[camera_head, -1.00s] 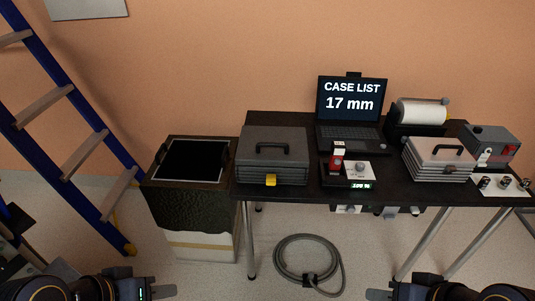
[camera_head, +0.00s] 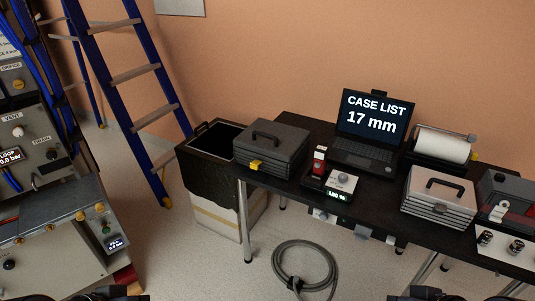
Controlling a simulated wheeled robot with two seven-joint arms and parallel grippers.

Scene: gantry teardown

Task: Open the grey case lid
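The grey case (camera_head: 272,146) sits on the left end of the dark table. Its lid is closed, with a black handle on top and a yellow latch (camera_head: 255,166) on its front. My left gripper (camera_head: 142,297) and my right gripper (camera_head: 394,298) show only as dark parts at the bottom edge. Both are far from the case, and their fingers are mostly cut off, so I cannot tell whether they are open.
A lighter case (camera_head: 438,196), a laptop (camera_head: 370,130) reading "CASE LIST 17 mm" and a red-topped device (camera_head: 319,160) share the table (camera_head: 385,205). A black bin (camera_head: 215,150) stands left of it. A hose coil (camera_head: 304,268) lies on the floor. A blue ladder (camera_head: 140,75) and control panels (camera_head: 60,240) are at left.

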